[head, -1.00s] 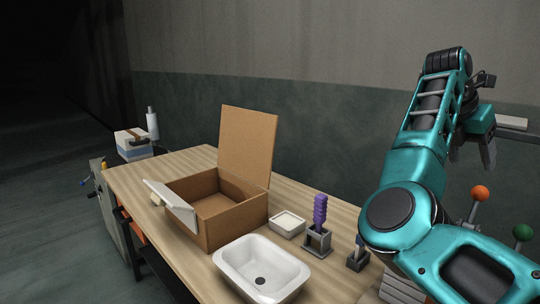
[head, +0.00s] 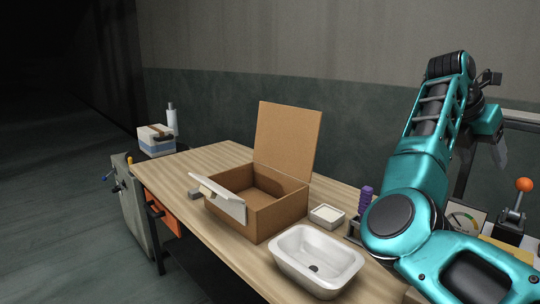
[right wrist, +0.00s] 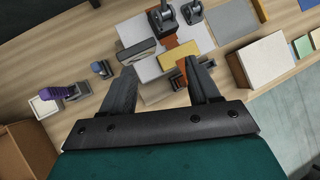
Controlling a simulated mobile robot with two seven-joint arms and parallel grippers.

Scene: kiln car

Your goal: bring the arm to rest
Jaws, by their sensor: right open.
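My right arm is teal and raised at the right of the head view. Its gripper (head: 482,150) hangs at the far right there, partly hidden behind the arm. In the right wrist view the right gripper (right wrist: 166,78) has its two dark fingers spread apart, with nothing between them. It is above the wooden bench (right wrist: 80,118), apart from the things on it. My left gripper is not in view.
An open cardboard box (head: 270,216) stands on the bench (head: 190,167), with a white basin (head: 322,245), a small white dish (head: 327,215) and a purple-handled tool (head: 365,200) nearby. A lever with an orange knob (head: 524,185) stands at the right.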

